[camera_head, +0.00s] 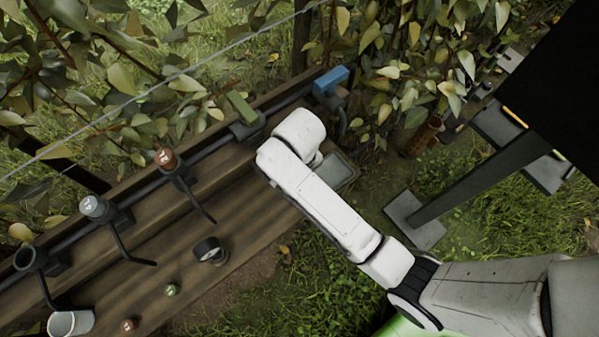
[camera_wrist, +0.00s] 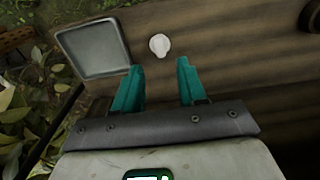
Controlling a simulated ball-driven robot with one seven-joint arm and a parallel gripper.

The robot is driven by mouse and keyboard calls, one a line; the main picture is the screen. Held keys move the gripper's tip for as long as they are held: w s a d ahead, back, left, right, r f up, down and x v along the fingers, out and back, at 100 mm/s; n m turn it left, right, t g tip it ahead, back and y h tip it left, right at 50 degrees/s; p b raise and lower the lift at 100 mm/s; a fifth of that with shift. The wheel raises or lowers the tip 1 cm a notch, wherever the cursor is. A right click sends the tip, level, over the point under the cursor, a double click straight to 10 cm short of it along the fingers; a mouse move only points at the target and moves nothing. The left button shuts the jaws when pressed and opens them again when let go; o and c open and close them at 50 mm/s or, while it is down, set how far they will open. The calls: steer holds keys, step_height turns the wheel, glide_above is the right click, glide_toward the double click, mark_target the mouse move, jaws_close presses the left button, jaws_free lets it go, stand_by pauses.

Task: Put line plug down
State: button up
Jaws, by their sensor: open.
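A small white rounded piece (camera_wrist: 159,45), which looks like the line plug, sits on the wooden bench in the wrist view, right of a grey tray (camera_wrist: 92,48). My gripper (camera_wrist: 157,78) has its two teal fingers spread apart. The white piece lies just beyond the fingertips, in line with the gap between them, and nothing shows between the fingers. In the head view my white arm covers the gripper and the white piece. The grey tray (camera_head: 336,170) shows there past the arm's end.
A dark pipe along the bench (camera_head: 238,205) carries a blue-handled fitting (camera_head: 331,79), a green-handled one (camera_head: 241,107), a brown-capped one (camera_head: 165,158), a grey-capped one (camera_head: 94,206) and an open end (camera_head: 29,257). A dark round object (camera_head: 209,250) and white cup (camera_head: 70,323) stand there.

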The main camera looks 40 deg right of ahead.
steer(key=shift+r+p, duration=0.4)
steer(key=shift+r, duration=1.9)
steer(key=shift+d, duration=0.1)
steer(key=s+d, duration=0.3)
steer(key=s, duration=0.5)
steer(key=s+d+t, duration=0.1)
steer(key=s+d, duration=0.3)
steer(key=s, duration=0.4)
steer(key=shift+s+d+r, duration=0.25)
steer(key=shift+d+r, duration=0.05)
steer(key=shift+r, duration=0.1)
